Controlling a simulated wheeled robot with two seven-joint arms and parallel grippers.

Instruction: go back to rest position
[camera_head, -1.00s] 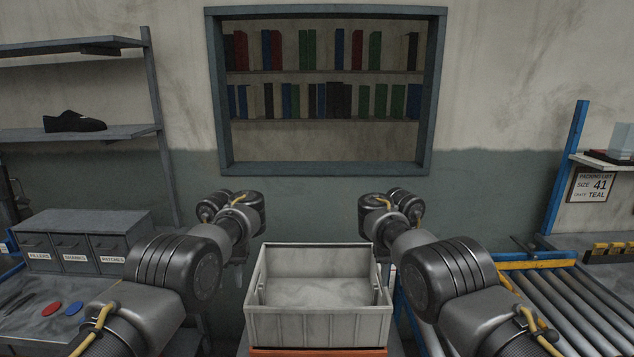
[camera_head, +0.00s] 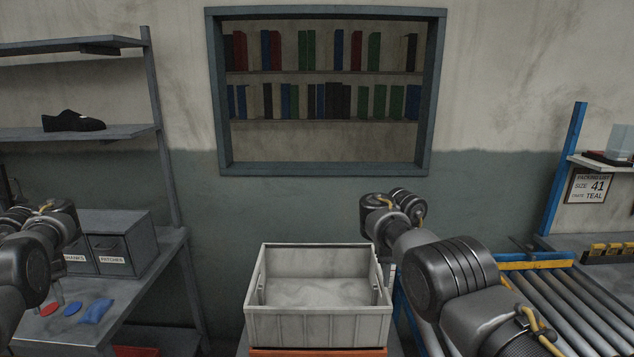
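My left arm is at the far left edge, in front of the drawer box. Part of my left gripper (camera_head: 59,291) shows below the wrist, above the left bench; its fingers are too small and covered to read. My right arm is bent on the right of the grey crate (camera_head: 318,328). My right gripper (camera_head: 383,268) points down behind the crate's right side and is mostly hidden, so its opening does not show. I see nothing held in either hand. The crate looks empty and stands upright on an orange-edged support.
The left bench (camera_head: 130,285) holds a drawer box (camera_head: 130,240), a red oval (camera_head: 50,309), a blue oval (camera_head: 72,309) and a blue piece (camera_head: 97,311). A black shoe (camera_head: 73,121) sits on a shelf. A roller conveyor (camera_head: 570,300) is at right.

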